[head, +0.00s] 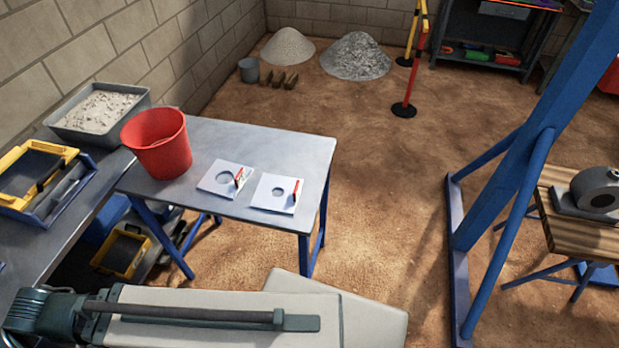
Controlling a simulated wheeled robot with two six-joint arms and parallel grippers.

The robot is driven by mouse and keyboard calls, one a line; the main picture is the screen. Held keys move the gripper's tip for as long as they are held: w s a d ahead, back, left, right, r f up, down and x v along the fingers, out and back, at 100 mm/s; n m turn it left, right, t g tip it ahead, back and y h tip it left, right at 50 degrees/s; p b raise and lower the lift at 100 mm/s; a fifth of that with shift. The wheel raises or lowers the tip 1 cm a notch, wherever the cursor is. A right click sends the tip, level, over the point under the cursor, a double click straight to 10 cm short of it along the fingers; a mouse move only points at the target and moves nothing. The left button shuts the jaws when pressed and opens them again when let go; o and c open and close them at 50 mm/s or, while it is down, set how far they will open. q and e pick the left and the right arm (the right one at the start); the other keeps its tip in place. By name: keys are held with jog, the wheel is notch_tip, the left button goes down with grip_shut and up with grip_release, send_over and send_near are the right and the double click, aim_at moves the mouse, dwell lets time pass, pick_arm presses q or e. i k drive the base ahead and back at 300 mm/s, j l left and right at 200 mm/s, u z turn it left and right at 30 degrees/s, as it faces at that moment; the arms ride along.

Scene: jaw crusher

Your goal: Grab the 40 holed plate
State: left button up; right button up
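Two white square plates, each with a round hole, lie flat and apart on the grey metal table (262,146). The left holed plate (208,183) has the larger hole. The right holed plate (263,200) has the smaller hole and lies closer to the table's right edge. Each plate has a small red part standing on its right side. No number can be read on either plate, so I cannot tell which one is the 40. Neither of my grippers can be made out in the head view.
A red bucket (157,146) stands on the table left of the plates. A grey tray of pale material (130,91) and a yellow-and-blue box (70,188) sit on the left bench. A blue frame (499,180) stands at right. Sandy floor (390,190) is open between.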

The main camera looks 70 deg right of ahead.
aim_at(263, 199)
jog(key=k+l+z, duration=0.3)
jog(key=k+l, duration=0.2)
jog(key=l, duration=0.2)
jog(key=k+l+z, duration=0.35)
jog(key=l, duration=0.4)
jog(key=k+l+z, duration=0.15)
jog(key=l, duration=0.3)
jog(key=k, duration=0.1)
